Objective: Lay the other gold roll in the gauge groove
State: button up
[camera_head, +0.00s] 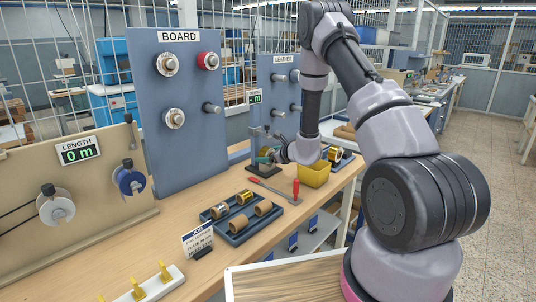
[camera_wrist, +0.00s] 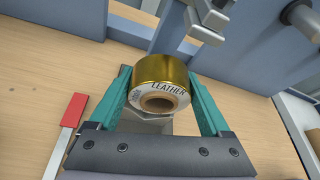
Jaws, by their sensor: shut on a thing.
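In the wrist view, my gripper (camera_wrist: 162,88) has its two teal fingers on either side of a gold roll (camera_wrist: 163,68). The roll has a white end label reading LEATHER and a brown core, which faces the camera. A grey metal part is partly visible behind and below the roll. In the head view, my gripper (camera_head: 268,156) is at a small dark-based stand (camera_head: 263,170) on the bench, left of the yellow bin. The held roll is hard to make out there. I cannot tell whether the roll touches the stand, and no groove shows clearly.
A blue tray (camera_head: 234,237) holds several rolls, one of them gold (camera_head: 244,197). A yellow bin (camera_head: 315,175) stands right of my gripper, with another gold roll (camera_head: 335,155) behind it. A red-handled tool (camera_head: 296,188) lies in front. The BOARD panel (camera_head: 190,140) rises at left.

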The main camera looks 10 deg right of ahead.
jog(key=shift+f, duration=0.25)
jog(key=o, duration=1.3)
jog(key=shift+s, duration=0.15)
